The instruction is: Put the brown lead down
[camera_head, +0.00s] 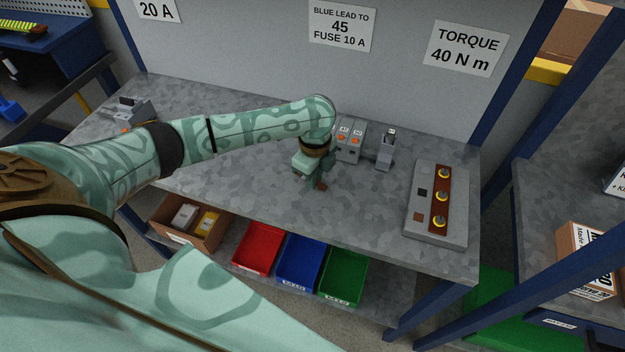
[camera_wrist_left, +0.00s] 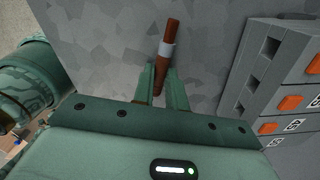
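The brown lead (camera_wrist_left: 166,45) is a short brown rod with a light grey band. In the left wrist view it lies between the two fingers of my left gripper (camera_wrist_left: 162,78), which close on its near part; its far end sticks out beyond the fingertips. In the head view my left gripper (camera_head: 315,182) points down at the grey bench top (camera_head: 260,190), and a small brown bit of the lead (camera_head: 321,187) shows at the fingertips. The lead is low over the bench; I cannot tell whether it touches. My right gripper is not in view.
Grey fuse blocks with orange parts (camera_head: 350,139) stand just behind the gripper. A small grey device (camera_head: 385,150) stands right of them. A terminal board (camera_head: 455,218) lies at the right. Red (camera_head: 258,247), blue (camera_head: 301,261) and green bins (camera_head: 344,275) sit below the front edge.

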